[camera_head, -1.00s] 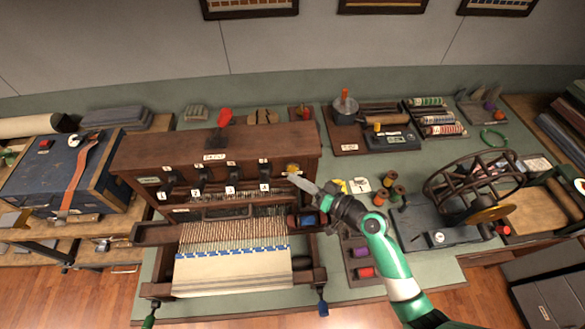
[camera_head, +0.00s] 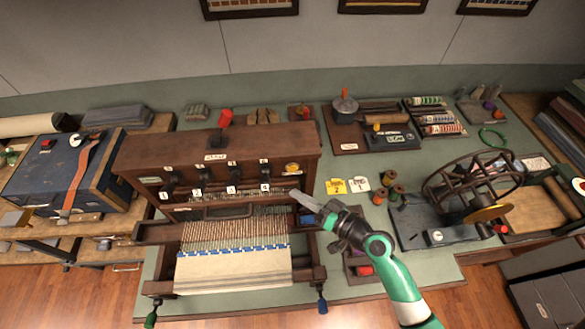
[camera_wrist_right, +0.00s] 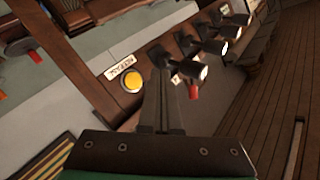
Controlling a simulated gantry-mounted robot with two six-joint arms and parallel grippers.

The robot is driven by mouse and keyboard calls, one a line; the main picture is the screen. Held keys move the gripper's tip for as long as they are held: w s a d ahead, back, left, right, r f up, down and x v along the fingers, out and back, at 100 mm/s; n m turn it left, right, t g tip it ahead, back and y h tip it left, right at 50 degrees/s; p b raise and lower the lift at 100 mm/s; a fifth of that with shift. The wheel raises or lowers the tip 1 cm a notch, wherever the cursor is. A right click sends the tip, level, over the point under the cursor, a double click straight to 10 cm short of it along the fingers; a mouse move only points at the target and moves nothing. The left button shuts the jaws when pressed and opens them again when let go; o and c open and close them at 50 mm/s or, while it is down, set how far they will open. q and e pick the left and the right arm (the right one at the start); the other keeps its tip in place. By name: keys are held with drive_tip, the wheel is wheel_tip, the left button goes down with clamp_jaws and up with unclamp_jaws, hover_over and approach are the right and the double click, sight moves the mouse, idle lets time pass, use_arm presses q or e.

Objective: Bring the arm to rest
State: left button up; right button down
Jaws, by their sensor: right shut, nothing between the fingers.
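My right gripper (camera_head: 308,200) is shut and empty, in front of the loom's right side in the head view. Its arm comes in from the lower right. The wooden loom (camera_head: 215,148) stands on the green table, with numbered levers (camera_head: 232,173) along its front and cream cloth (camera_head: 232,272) below. In the right wrist view the shut fingers (camera_wrist_right: 160,85) point toward a round yellow button (camera_wrist_right: 132,80) beside a label and a row of levers (camera_wrist_right: 205,50). I cannot tell the exact gap to the loom. My left gripper is not in view.
A blue chest (camera_head: 62,175) stands at left. At right are thread spools (camera_head: 390,180), yellow and white tags (camera_head: 336,186), a winding wheel (camera_head: 470,185) and a rack of bobbins (camera_head: 435,115). Bare green tabletop (camera_head: 350,292) shows right of the loom's front.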

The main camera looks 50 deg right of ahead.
idle(0.7)
drive_tip(key=w+a+r+n+t+y+p, duration=0.2)
drive_tip(key=w+a+r+n, duration=0.15)
drive_tip(key=r, duration=0.85)
drive_tip(key=w+a+r+n+t+y+p, duration=0.15)
drive_tip(key=a+r, duration=0.25)
drive_tip(key=r, duration=0.9)
drive_tip(key=w+a+r+n+t+y+p, duration=0.1)
drive_tip(key=w+a+r+n+y+p, duration=0.15)
drive_tip(key=r, duration=0.95)
drive_tip(key=s+a+r+n+t+y+p, duration=0.1)
drive_tip(key=a+r+n, duration=0.1)
drive_tip(key=r, duration=0.5)
drive_tip(key=s+a+r+n+t+p, duration=0.1)
drive_tip(key=s+a+r+n, duration=0.1)
drive_tip(key=r, duration=0.5)
drive_tip(key=s+d+r+m+t+h, duration=0.2)
drive_tip(key=s+r+h, duration=0.1)
drive_tip(key=r, duration=0.3)
drive_tip(key=s+d+r+m+t+h+p, duration=0.1)
drive_tip(key=s+d+r+m+t+h, duration=0.1)
drive_tip(key=r, duration=0.4)
drive_tip(key=s+h, duration=0.1)
drive_tip(key=s, duration=0.1)
drive_tip(key=shift+s+d+r, duration=0.25)
drive_tip(key=shift+s+r, duration=0.05)
drive_tip(key=shift+r, duration=0.1)
drive_tip(key=shift+t, duration=0.25)
